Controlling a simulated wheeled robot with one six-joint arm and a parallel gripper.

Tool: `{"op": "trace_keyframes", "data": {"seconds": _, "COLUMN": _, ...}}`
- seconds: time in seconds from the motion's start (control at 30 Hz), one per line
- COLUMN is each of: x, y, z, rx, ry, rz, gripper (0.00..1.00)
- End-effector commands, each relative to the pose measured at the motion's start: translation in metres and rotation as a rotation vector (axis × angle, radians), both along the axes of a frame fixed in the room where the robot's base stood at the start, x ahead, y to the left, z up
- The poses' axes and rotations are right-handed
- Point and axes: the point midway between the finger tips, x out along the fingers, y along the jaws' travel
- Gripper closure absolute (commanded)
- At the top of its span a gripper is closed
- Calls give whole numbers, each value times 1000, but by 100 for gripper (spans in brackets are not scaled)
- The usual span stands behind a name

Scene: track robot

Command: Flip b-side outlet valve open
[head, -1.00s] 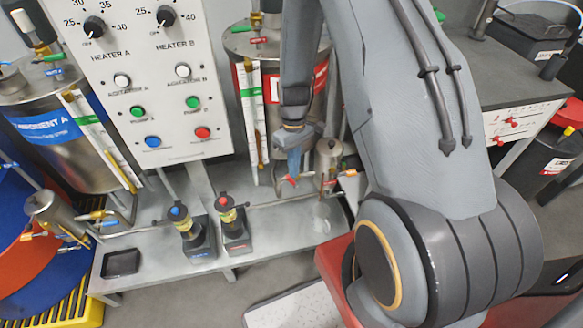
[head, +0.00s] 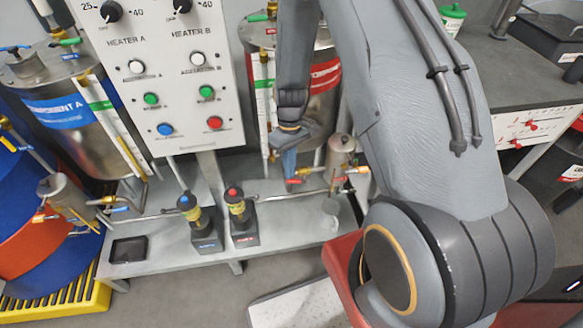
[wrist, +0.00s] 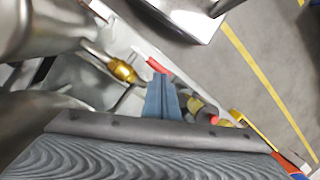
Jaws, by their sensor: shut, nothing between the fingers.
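The red B tank (head: 326,85) stands behind my arm, partly hidden. Below it, a small red valve handle (head: 294,181) shows at my gripper's tips, on the outlet line. My gripper (head: 289,168) points down with its blue fingers together and nothing between them. In the wrist view, the shut fingertips (wrist: 160,82) are right by the red handle (wrist: 159,67), overlapping it in the picture. A brass valve body (wrist: 122,70) shows to the left. I cannot tell whether fingers and handle touch.
A metal cylinder (head: 341,152) with red and orange fittings stands just right of my gripper. Two pumps, blue-topped (head: 202,222) and red-topped (head: 240,217), sit on the bench (head: 170,258) to the left. The control panel (head: 165,85) rises behind them.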

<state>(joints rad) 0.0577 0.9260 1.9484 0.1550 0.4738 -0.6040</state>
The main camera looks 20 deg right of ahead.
Motion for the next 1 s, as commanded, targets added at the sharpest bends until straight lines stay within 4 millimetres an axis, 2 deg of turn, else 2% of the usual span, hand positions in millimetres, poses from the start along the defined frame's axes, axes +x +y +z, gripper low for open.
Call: {"op": "trace_keyframes", "data": {"seconds": 1.0, "x": 4, "y": 19, "z": 10, "rx": 0, "ry": 0, "rz": 0, "gripper": 100}}
